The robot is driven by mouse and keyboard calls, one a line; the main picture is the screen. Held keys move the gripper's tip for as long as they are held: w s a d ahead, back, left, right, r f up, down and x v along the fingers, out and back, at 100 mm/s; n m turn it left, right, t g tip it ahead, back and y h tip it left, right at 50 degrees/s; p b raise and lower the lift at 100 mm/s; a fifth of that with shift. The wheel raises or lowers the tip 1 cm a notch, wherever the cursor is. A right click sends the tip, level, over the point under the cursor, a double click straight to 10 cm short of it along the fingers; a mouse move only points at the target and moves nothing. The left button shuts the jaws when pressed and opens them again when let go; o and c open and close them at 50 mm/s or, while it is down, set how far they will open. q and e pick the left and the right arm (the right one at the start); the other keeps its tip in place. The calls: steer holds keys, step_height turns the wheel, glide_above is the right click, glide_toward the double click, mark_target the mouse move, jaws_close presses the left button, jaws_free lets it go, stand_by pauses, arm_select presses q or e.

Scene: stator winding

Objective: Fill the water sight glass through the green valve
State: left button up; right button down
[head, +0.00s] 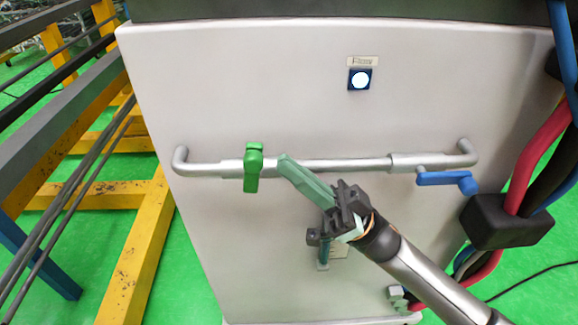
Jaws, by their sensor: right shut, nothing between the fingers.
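The green valve (253,168) sits on the left part of a horizontal grey pipe (345,165) on a pale cabinet front. Its handle stands vertical, across the pipe. My right gripper (284,162) comes in from the lower right, its long greenish fingers together and empty. The fingertips are just right of the green valve, in front of the pipe, and seem apart from the valve. A small upright bluish-green tube (323,254), perhaps the sight glass, shows below the gripper. Its upper part is hidden, and I cannot tell its water level. My left gripper is not in view.
A blue valve handle (446,180) lies along the pipe's right part. A lit white button (360,79) is above the pipe. A dark block with red and blue hoses (506,221) is at right. Yellow and grey racks (137,245) stand at left.

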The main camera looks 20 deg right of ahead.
steer(key=shift+w+a, duration=0.15)
steer(key=shift+a, duration=0.25)
arm_select(q)
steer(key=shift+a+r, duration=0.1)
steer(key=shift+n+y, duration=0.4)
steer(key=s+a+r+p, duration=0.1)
steer(key=p, duration=0.2)
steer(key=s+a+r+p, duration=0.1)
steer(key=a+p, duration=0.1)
steer(key=p, duration=0.1)
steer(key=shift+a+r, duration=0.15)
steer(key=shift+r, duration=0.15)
arm_select(e)
steer(key=h, duration=0.1)
steer(key=a+r+g+h, duration=0.1)
steer(key=shift+w+h, duration=0.1)
steer(key=shift+h, duration=0.2)
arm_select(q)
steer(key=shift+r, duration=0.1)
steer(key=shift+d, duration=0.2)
arm_select(e)
steer(key=shift+d+r, duration=0.1)
steer(key=shift+d, duration=0.05)
